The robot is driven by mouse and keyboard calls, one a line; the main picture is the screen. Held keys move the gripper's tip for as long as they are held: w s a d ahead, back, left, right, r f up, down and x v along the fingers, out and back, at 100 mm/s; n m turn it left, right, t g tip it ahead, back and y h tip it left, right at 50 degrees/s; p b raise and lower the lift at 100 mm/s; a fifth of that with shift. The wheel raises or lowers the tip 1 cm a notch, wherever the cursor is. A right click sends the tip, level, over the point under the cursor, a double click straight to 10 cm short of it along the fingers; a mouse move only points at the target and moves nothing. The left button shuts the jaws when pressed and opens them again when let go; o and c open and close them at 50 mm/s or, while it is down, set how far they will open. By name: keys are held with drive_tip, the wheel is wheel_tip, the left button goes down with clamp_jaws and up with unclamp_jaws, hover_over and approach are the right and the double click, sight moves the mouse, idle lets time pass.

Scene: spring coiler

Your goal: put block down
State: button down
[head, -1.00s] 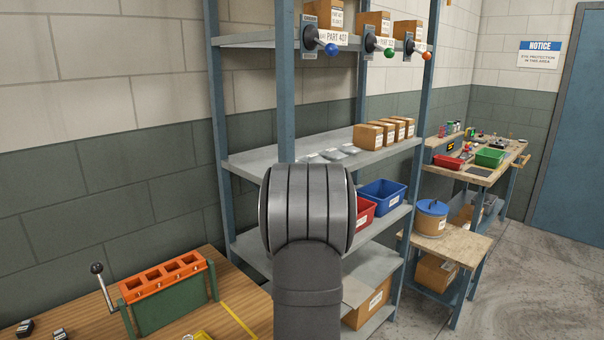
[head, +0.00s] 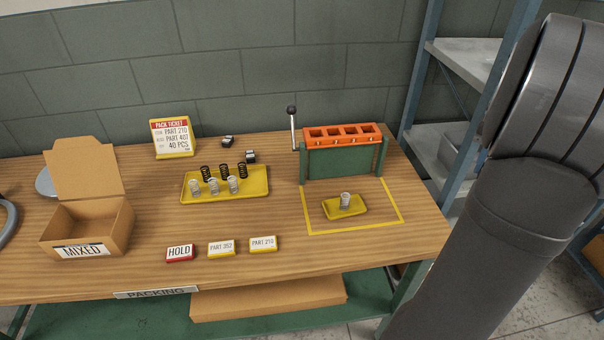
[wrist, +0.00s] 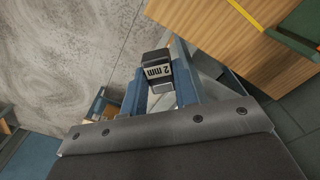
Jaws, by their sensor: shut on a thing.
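A small dark block (wrist: 156,64) with a white label reading "2 mm" is in the wrist view. My gripper (wrist: 158,80) is shut on it, with a blue finger on either side, and holds it over the floor near the table's edge. My gripper and the held block do not show in the head view. Two similar dark blocks, one at the back (head: 227,141) and one just in front of it (head: 250,156), lie on the wooden table (head: 350,262) behind the yellow tray.
The yellow tray (head: 190,196) holds several springs. An orange-topped green fixture (head: 343,150) with a lever stands at the back right. A small yellow tray (head: 332,213) with one spring sits inside a yellow outline.

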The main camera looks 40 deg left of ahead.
drive_tip(key=shift+a+r, duration=0.2)
drive_tip(key=shift+r, duration=0.8)
drive_tip(key=s+a+n, duration=0.1)
drive_tip(key=a+n, duration=0.2)
drive_tip(key=a, duration=2.2)
drive_tip(key=n, duration=0.6)
hover_over(170, 211)
drive_tip(key=f, duration=1.8)
drive_tip(key=shift+w+d, duration=0.2)
drive_tip(key=shift+w, duration=0.05)
drive_tip(key=shift+s+a+f, duration=0.25)
drive_tip(key=shift+s+f, duration=0.05)
drive_tip(key=shift+f, duration=1.9)
